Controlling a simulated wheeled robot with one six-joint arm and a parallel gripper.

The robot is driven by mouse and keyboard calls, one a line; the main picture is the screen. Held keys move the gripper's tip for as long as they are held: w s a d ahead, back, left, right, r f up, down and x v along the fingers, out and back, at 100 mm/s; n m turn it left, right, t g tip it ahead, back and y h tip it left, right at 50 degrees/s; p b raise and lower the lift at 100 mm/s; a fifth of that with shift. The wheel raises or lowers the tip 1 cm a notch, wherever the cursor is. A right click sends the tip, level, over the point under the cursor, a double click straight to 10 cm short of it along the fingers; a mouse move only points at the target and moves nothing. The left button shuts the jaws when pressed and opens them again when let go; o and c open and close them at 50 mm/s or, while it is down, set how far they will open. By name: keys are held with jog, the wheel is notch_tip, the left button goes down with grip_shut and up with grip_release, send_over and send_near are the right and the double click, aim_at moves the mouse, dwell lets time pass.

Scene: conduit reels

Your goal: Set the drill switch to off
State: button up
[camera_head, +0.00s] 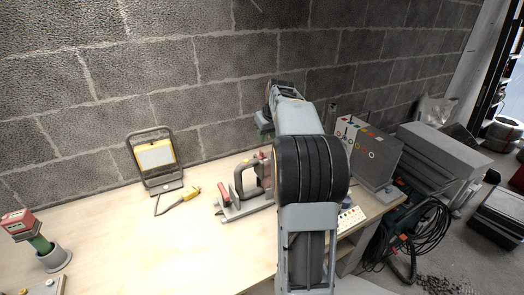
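A grey panel (367,153) with a row of coloured marks and several reddish round marks below them stands tilted at the right end of the workbench. Its labels are too small to read, so I cannot tell which mark, if any, is the drill switch or how it is set. I cannot pick out a drill for certain. My arm rises from the bottom middle and reaches toward the wall, left of the panel. My gripper (265,127) is at the arm's far end, above the back of the bench and apart from the panel. Its fingers are too small and partly hidden.
On the workbench (150,245) are a work lamp (155,158), a yellow-handled tool (188,195), a red and grey tool (243,190) and a red-green object (38,240) in a grey cup. A white button strip (351,218) lies near the right edge. Grey cases (437,155) and coiled cable (425,225) stand beyond.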

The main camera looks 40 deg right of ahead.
aim_at(261, 151)
jog(key=x, duration=0.9)
jog(key=shift+w+f+p, duration=0.15)
jog(key=shift+f+p, duration=0.15)
jog(key=shift+f, duration=0.05)
jog(key=shift+c, duration=0.5)
grip_shut()
